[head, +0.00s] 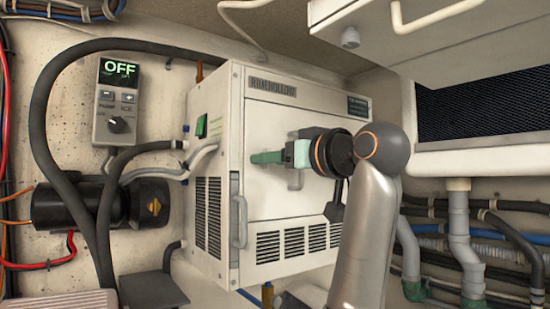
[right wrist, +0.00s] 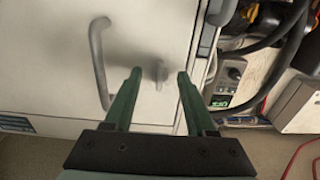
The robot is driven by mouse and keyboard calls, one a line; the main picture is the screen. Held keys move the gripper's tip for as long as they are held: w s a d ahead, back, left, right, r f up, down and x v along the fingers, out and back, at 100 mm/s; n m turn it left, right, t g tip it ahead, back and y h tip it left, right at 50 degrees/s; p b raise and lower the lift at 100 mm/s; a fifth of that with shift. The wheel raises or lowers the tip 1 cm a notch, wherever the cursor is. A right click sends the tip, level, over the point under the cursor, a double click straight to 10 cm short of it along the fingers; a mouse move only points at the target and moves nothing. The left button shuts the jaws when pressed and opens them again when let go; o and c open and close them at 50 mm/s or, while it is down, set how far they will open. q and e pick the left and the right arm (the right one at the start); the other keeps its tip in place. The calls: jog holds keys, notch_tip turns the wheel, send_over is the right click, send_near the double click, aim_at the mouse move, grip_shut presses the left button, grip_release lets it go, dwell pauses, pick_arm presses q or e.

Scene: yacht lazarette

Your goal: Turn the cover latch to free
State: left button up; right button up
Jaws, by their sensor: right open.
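The cover latch (right wrist: 161,70) is a small grey turn piece on the pale cover (right wrist: 140,30) in the right wrist view, with a dark shadow beside it. My right gripper (right wrist: 159,76) is open, its two green fingers on either side of the latch in the picture, with a gap to each. I cannot tell how far the tips reach in depth. In the head view the right gripper (head: 258,158) is in front of the white cabinet's face (head: 280,205), hiding the latch. My left gripper is not in view.
A grey bar handle (right wrist: 99,62) is on the cover near the latch; another handle (head: 238,222) is at the cabinet's left edge. A control box (head: 117,100) reading OFF is on the left wall. Thick hoses (head: 42,110) run beside the cabinet, and a white unit (head: 440,45) overhangs at right.

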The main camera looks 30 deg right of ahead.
jog(key=shift+c, duration=0.3)
jog(key=c, duration=0.4)
grip_shut()
